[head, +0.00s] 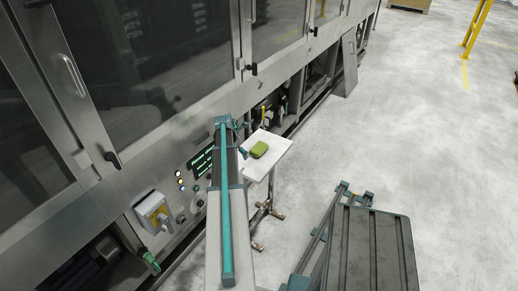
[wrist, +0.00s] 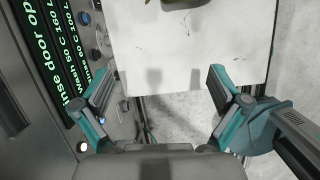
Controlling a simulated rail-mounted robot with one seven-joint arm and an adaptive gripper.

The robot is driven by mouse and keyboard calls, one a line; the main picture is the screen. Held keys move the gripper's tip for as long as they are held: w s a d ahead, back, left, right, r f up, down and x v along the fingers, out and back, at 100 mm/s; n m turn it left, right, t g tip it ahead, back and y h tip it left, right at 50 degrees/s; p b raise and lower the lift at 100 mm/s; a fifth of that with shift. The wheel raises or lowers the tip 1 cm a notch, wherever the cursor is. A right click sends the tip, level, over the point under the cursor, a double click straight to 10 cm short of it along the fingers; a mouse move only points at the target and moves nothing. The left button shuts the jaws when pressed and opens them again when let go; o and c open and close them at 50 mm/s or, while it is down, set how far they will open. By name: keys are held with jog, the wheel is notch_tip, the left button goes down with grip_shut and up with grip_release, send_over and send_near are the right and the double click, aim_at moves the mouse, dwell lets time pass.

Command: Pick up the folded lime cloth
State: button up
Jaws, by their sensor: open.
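The folded lime cloth (head: 259,150) lies on a small white-topped stand (head: 279,145) beside the washer.
The washer's steel wall with a lit green display (head: 203,160) and buttons stands close on the left of my arm. A dark ribbed cart or lid (head: 372,250) is at the lower right. The grey floor (head: 400,130) to the right is mostly clear.

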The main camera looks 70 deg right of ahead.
jog(key=n, duration=0.1)
send_near(259, 147)
jog(key=shift+w+a+h, duration=0.15)
jog(key=shift+a+h, duration=0.25)
jog(key=shift+a, duration=0.25)
jog(key=shift+s+d, duration=0.25)
jog(key=p+x, duration=0.1)
jog(key=x, duration=0.4)
jog(key=shift+f+p, duration=0.15)
jog(key=shift+p, duration=0.25)
jog(key=p+x, duration=0.2)
jog(key=x, duration=0.2)
jog(key=shift+d+f, duration=0.15)
jog(key=shift+f, duration=0.35)
jog(key=shift+f, duration=0.25)
jog(key=c, duration=1.2)
jog(key=shift+c, duration=0.2)
